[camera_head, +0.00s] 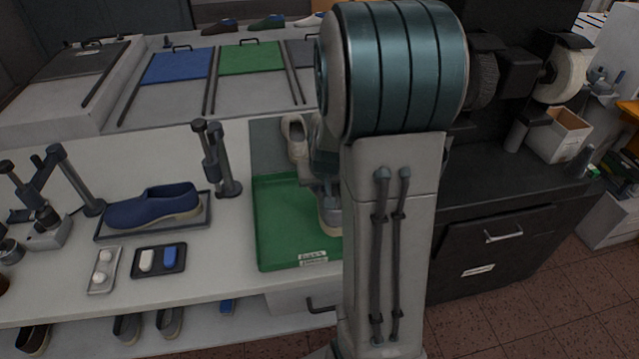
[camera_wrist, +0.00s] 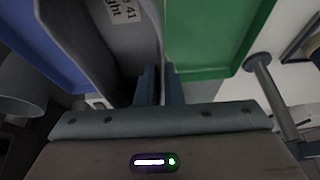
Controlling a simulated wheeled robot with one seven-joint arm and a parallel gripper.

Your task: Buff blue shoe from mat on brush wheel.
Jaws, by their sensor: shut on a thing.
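The blue shoe (camera_head: 152,206) with a pale sole lies on a dark mat (camera_head: 112,233) on the white bench, left of the green tray. My gripper (camera_wrist: 160,88) is away from it, over the green tray area. Its fingers are shut on the thin wall of a grey, hollow thing (camera_wrist: 112,45), seemingly a shoe, with a size label inside. In the head view my arm hides most of the gripper and what it holds. The brush wheel (camera_head: 484,80) is dark and partly behind my arm; a pale wheel (camera_head: 563,78) is to its right.
The green tray (camera_head: 275,240) has a label at its front. A pale shoe (camera_head: 296,138) stands at its back. Clamp posts (camera_head: 215,158) flank the mat. A small dark tray (camera_head: 159,262) holds a white and a blue block.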

